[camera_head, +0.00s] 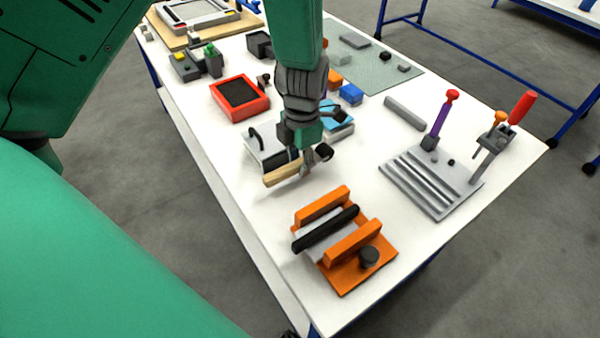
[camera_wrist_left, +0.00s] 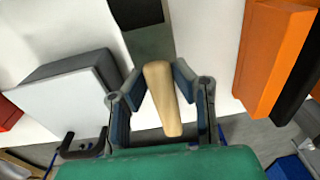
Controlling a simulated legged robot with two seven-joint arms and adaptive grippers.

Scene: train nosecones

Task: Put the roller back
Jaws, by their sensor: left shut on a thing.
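My left gripper (camera_head: 306,160) is shut on the pale wooden handle of what seems to be the roller (camera_head: 282,174). In the left wrist view this handle (camera_wrist_left: 162,98) lies lengthwise between the two fingers. A dark grey piece (camera_wrist_left: 136,12) shows beyond the handle's far end; I cannot tell whether it is part of the roller. In the head view the handle is above the white table, in front of a grey-white box with a black handle (camera_head: 256,140). My right gripper is not in view.
An orange fixture (camera_head: 340,272) with a black bar stands near the table's front edge. A red tray (camera_head: 259,104) is at the back left. A grey grooved block (camera_head: 415,185) with upright tools stands right. Bare table lies between the fixture and the grooved block.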

